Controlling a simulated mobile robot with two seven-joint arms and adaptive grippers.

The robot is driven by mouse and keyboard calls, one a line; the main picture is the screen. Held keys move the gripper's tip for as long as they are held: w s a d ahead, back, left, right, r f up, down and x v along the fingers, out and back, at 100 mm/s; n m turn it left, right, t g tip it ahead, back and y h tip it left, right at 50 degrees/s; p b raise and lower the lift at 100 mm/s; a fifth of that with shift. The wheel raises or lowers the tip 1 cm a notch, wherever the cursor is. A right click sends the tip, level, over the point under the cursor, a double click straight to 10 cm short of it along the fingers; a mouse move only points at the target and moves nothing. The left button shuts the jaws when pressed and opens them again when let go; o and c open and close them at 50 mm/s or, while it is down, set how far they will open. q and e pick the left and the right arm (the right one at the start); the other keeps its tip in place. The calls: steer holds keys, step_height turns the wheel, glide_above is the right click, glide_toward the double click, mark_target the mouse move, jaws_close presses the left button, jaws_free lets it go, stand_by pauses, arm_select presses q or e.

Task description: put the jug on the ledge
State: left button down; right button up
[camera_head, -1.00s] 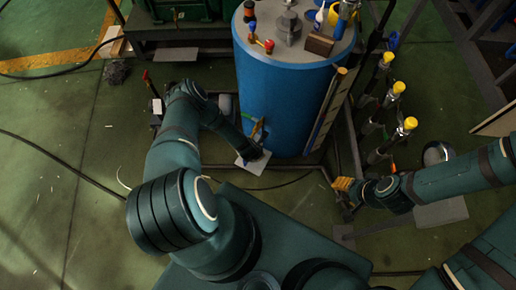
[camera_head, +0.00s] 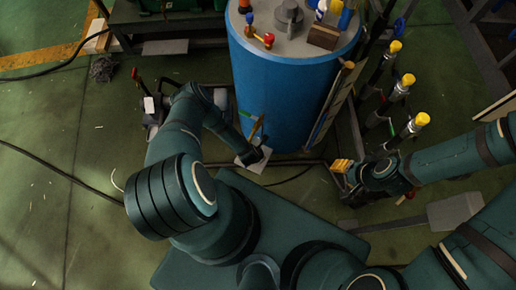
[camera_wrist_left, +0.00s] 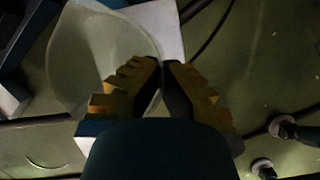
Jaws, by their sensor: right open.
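A translucent whitish jug (camera_wrist_left: 95,55) shows large in the left wrist view, partly covered by a finger. My left gripper (camera_wrist_left: 163,64) has its yellow-backed fingers drawn together at the jug's right edge, and appears shut on it. The exact contact is dark. In the head view the left gripper is mostly hidden by its wrist, low beside the blue tank (camera_head: 275,95). My right gripper (camera_head: 342,166) is open, with yellow fingers, right of the tank's base. I cannot tell which surface is the ledge. A white flat plate (camera_head: 252,165) lies by the left wrist.
Hoses with yellow caps (camera_head: 422,119) stand right of the tank near my right arm. Bottles and a brown block (camera_head: 323,36) sit on the tank top. A dark frame bar (camera_head: 295,161) runs along the tank's base. The green floor (camera_head: 60,200) at left is mostly open, crossed by a cable.

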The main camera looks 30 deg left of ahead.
arm_select(q)
steer(key=shift+f, duration=0.1)
stand_by(0.3)
steer(key=c, duration=1.1)
jaws_free()
steer(key=shift+c, duration=0.2)
